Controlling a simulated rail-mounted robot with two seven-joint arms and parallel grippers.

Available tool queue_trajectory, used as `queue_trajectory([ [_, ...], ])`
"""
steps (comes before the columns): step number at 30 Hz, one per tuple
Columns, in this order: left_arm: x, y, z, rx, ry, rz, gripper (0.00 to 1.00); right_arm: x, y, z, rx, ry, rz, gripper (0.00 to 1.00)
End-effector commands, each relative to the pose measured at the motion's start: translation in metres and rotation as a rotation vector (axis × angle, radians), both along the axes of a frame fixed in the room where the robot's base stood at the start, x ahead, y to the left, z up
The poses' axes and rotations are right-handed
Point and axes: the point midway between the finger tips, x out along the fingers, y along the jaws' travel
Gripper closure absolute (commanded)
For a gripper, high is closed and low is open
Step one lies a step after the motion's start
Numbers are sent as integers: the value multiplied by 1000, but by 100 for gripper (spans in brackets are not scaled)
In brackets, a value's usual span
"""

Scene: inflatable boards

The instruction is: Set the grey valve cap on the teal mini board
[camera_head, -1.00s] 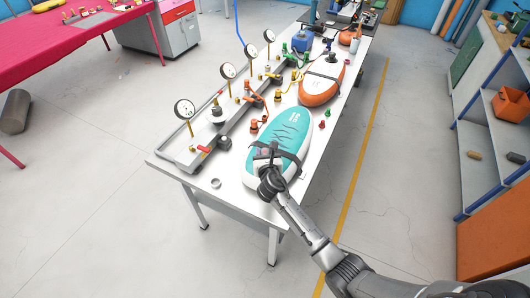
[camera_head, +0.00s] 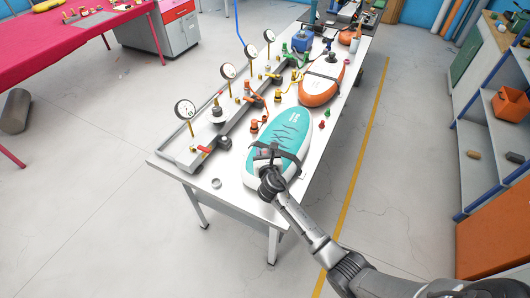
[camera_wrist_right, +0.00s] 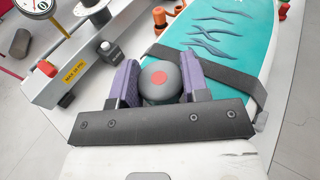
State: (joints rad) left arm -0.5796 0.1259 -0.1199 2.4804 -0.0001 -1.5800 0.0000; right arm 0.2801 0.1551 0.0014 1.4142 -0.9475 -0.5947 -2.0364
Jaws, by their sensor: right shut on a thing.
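The teal mini board (camera_head: 284,132) lies on the near end of the white table, with a dark strap across it. It also fills the upper right of the right wrist view (camera_wrist_right: 210,38). The grey valve cap (camera_wrist_right: 160,83), round and dark with a red dot on top, sits between the purple fingers of my right gripper (camera_wrist_right: 161,82), which is shut on it. In the head view my right gripper (camera_head: 266,156) is over the near part of the board and hides the cap. I cannot tell whether the cap touches the board. My left gripper is not in view.
An orange board (camera_head: 320,90) lies farther along the table. A dark manifold rail with gauges (camera_head: 185,109) and coloured valves runs along the left. A small grey ring (camera_head: 215,183) lies near the front edge. A small red cap (camera_head: 322,124) stands right of the teal board.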

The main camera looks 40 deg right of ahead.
Motion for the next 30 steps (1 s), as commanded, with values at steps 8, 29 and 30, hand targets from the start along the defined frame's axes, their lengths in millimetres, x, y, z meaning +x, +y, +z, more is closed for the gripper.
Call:
queue_trajectory([
  [8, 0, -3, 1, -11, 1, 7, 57, 0, 0, 0, 0, 0, 1, 81],
  [29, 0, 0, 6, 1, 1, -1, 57, 0, 1, 0, -1, 0, 1, 81],
  [30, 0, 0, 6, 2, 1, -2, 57, 0, 1, 0, -1, 0, 1, 81],
])
